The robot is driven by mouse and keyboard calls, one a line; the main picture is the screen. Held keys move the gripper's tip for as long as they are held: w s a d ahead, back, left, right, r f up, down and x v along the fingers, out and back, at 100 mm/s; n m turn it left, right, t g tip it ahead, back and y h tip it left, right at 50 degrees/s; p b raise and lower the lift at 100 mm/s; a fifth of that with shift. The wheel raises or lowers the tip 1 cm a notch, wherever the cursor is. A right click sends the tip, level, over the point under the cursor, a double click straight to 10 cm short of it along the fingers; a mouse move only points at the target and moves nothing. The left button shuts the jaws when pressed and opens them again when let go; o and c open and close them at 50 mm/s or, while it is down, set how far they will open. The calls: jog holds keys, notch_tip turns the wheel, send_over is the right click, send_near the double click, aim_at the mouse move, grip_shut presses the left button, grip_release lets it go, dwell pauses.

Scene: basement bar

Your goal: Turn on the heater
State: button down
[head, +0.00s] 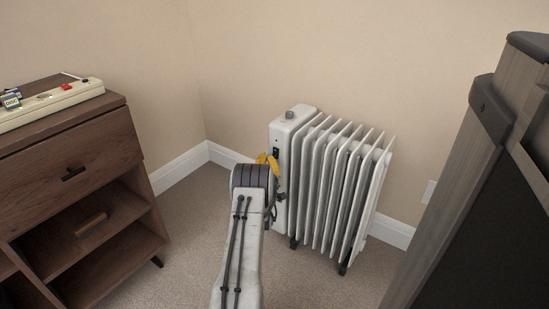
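The heater (337,190) is a white oil-filled radiator with upright fins, standing on the carpet near the room corner. A grey knob (289,114) sits on top of its left end. Its front end panel (283,135) has a small dark switch (276,152) high up. My arm reaches from the bottom middle toward this panel. My gripper (268,161) shows only as small yellow parts at the panel, just below the dark switch. My own arm hides most of the gripper and the lower panel. I cannot tell whether the gripper touches the heater.
A brown wooden cabinet (76,152) with a drawer and open shelves stands at the left. A dark wood-framed piece (485,170) fills the right side. Carpet (185,235) is clear between the cabinet and my arm.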

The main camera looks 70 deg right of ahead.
jog(key=shift+d, duration=0.15)
jog(key=shift+s+d, duration=0.1)
jog(key=shift+d, duration=0.15)
jog(key=shift+s+d+f, duration=0.1)
jog(key=shift+d, duration=0.2)
dwell(1.1)
jog(key=shift+a, duration=0.1)
dwell(0.4)
jog(key=shift+w+a, duration=0.2)
jog(key=shift+a, duration=0.4)
dwell(0.4)
